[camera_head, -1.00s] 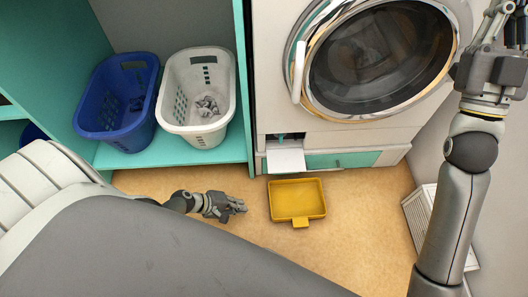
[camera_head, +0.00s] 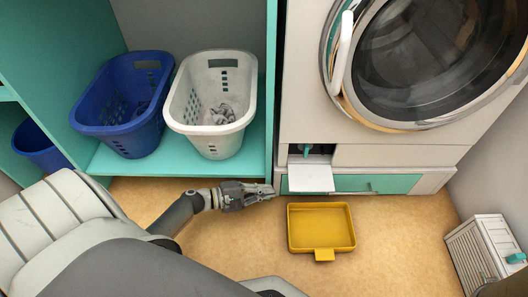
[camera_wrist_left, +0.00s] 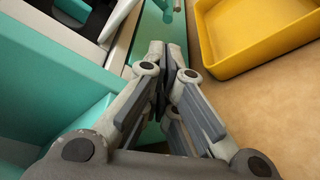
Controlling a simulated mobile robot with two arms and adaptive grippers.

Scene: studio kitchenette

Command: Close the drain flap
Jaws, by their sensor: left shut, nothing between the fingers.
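The drain flap (camera_head: 311,178) is a white panel low on the front of the washing machine (camera_head: 300,110). It hangs open, folded outward below a dark recess with a teal part (camera_head: 306,150) inside. My left gripper (camera_head: 272,191) is shut and empty, low over the floor, just left of the flap and apart from it. In the left wrist view the closed fingertips (camera_wrist_left: 167,50) point toward the teal drawer front (camera_wrist_left: 155,25); a white edge, perhaps the flap, shows at the upper left. My right gripper is not in view.
A yellow tray (camera_head: 346,245) lies on the floor in front of the machine, right of my left gripper. A blue basket (camera_head: 115,115) and a white basket (camera_head: 185,125) stand on the teal shelf. A white vented box (camera_head: 470,255) stands at the right wall.

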